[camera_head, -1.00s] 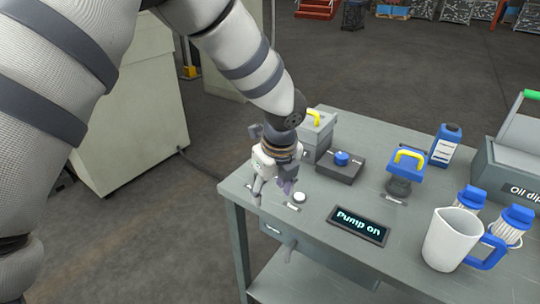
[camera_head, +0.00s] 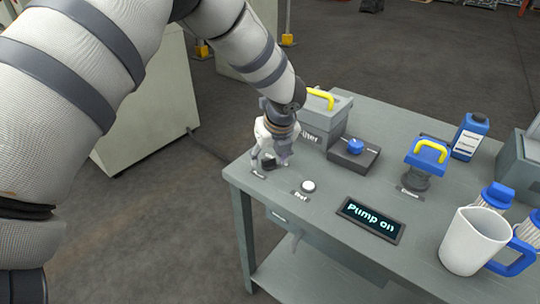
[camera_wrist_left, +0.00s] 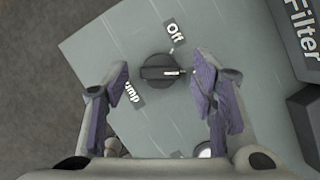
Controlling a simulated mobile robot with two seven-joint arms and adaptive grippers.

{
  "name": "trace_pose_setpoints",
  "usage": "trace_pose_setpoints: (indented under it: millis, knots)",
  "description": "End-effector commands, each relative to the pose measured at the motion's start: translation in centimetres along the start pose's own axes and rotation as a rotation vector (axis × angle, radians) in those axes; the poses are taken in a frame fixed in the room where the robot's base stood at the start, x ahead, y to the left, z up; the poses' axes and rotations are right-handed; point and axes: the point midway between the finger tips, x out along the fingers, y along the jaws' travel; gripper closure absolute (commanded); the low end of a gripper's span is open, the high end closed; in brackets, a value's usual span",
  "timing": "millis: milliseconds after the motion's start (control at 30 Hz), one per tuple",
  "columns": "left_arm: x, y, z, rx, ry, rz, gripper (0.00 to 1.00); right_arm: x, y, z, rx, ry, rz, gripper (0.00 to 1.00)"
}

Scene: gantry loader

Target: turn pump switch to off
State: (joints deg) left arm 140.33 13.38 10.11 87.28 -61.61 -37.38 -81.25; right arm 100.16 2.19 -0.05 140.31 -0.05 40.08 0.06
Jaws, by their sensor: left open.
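The pump switch is a black round knob (camera_wrist_left: 162,72) with a white pointer line. In the left wrist view the line points right, while the "Off" label (camera_wrist_left: 174,32) lies above and right of the knob. My left gripper (camera_wrist_left: 160,76) is open, with one finger on each side of the knob; contact is not visible. In the head view my left gripper (camera_head: 272,155) is low over the table's left corner and partly hides the dark knob (camera_head: 268,164). A display (camera_head: 371,219) reads "Pump on". My right gripper is not in view.
A white button (camera_head: 308,186) is right of the switch. A grey filter box (camera_head: 325,118) with a yellow handle stands close behind my gripper. A blue-knobbed block (camera_head: 353,156), a blue-capped part (camera_head: 427,155) and a white jug (camera_head: 472,240) stand further right on the grey table.

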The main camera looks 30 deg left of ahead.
Motion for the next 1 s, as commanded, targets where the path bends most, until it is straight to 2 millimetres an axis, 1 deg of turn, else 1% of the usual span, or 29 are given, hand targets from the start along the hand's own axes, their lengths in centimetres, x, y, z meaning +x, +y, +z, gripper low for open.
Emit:
trace_pose_setpoints:
  millis: [100,133,167,200,267,300,333,667,867,1000]
  knots:
    - [-0.09,-0.01,0.04,-0.001,0.0,-0.001,0.48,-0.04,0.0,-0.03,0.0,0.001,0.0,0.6]
    - [-0.1,-0.01,0.03,-0.001,0.0,-0.001,0.53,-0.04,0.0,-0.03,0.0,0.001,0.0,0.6]
    - [-0.1,-0.01,0.04,-0.001,0.0,-0.001,0.6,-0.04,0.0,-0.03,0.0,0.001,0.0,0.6]
    - [-0.1,0.0,0.03,-0.001,0.0,-0.001,0.69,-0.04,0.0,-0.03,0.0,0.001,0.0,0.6]
    - [-0.1,0.0,0.02,-0.001,0.0,-0.001,0.82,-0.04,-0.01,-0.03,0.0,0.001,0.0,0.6]
    - [-0.1,0.0,0.02,-0.001,0.0,-0.001,0.91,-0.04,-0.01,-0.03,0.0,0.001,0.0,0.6]
    - [-0.1,0.0,0.02,-0.001,0.0,-0.001,0.96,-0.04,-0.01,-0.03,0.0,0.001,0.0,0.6]
    - [-0.05,-0.03,0.0,-0.034,0.0,0.014,0.96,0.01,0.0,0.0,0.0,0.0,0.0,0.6]
    - [0.02,-0.17,-0.04,-0.135,0.0,0.057,0.96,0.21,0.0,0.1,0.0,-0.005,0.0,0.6]
    - [0.1,-0.26,-0.03,-0.245,-0.001,0.104,0.96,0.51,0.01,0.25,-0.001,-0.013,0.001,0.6]
